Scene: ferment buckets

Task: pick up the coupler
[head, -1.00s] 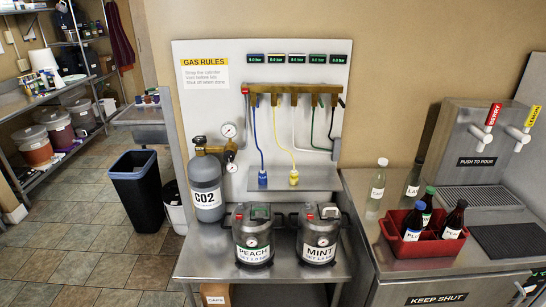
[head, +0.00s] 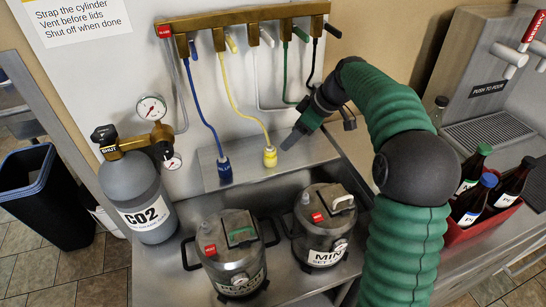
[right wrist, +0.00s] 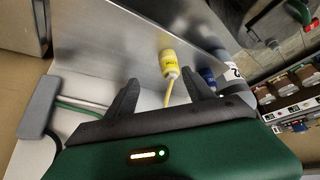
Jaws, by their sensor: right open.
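Two couplers hang on hoses by the steel shelf. The yellow coupler (head: 270,156) is on a yellow hose, and the blue coupler (head: 225,170) is to its left on a blue hose. My right gripper (head: 291,139) is open and empty, just right of the yellow coupler and apart from it. In the right wrist view the yellow coupler (right wrist: 168,62) shows beyond and between the spread fingers (right wrist: 160,80). The blue coupler (right wrist: 208,77) is partly hidden behind the right finger there. My left gripper is not in view.
A brass manifold (head: 240,25) with several valves is above. The PEACH keg (head: 230,258) and MINT keg (head: 325,235) stand below the shelf. A CO2 cylinder (head: 140,195) with gauges is at left. A red crate (head: 470,232) of bottles is at right.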

